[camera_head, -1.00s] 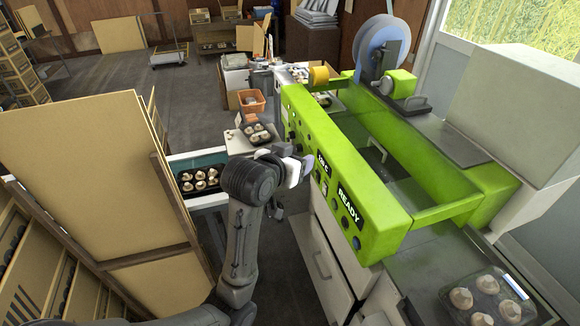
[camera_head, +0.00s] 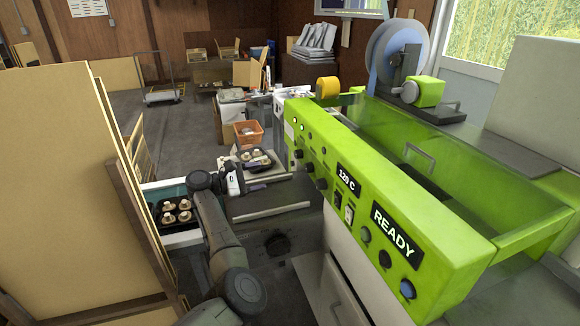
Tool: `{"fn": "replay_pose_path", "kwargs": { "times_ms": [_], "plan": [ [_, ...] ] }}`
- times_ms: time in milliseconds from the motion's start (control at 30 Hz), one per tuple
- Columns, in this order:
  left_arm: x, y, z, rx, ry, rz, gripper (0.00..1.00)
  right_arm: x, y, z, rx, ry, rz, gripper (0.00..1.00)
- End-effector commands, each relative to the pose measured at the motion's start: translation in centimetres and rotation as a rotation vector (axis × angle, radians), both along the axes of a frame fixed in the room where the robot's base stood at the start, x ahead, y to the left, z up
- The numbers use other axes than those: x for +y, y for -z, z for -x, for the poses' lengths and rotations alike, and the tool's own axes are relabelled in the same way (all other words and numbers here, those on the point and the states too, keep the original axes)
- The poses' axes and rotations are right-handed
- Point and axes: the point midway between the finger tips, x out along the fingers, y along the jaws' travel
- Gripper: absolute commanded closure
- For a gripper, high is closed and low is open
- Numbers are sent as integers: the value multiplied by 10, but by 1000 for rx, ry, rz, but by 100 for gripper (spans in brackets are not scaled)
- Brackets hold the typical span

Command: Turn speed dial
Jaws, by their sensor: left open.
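The lime-green machine panel (camera_head: 400,215) runs along the right with displays reading "120 C" and "READY". Several dark knobs sit on its front face, among them a knob at the far end (camera_head: 310,167) and a knob near the READY sign (camera_head: 365,234). A larger black dial (camera_head: 277,245) is on the dark front of the lower unit left of the panel. Which is the speed dial, I cannot tell. My left gripper (camera_head: 247,182) is open, left of the panel's far knobs and apart from them, above the dark unit. My right gripper is out of view.
A tray of mushrooms (camera_head: 176,212) lies on the left beside a tan board (camera_head: 50,180). Another mushroom tray (camera_head: 255,158) and an orange crate (camera_head: 248,133) are behind my gripper. A blue-grey film reel (camera_head: 400,52) stands at the machine's far end.

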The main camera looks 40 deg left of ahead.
Motion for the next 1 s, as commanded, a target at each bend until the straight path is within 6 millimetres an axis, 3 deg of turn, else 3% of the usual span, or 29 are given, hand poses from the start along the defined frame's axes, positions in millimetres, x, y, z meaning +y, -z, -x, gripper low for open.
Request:
{"fn": "replay_pose_path", "kwargs": {
  "times_ms": [200, 400, 667, 1000],
  "plan": [
    [-12, -6, -1, 152, 56, 416, 40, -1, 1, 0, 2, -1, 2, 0],
    [-13, -5, -1, 266, 55, 616, 40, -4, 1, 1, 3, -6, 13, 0],
    [-20, -3, -12, 305, 54, 685, 40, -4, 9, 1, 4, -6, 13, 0],
    [-51, -2, -64, 303, 55, 684, 40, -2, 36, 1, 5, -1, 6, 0]
  ]
}}
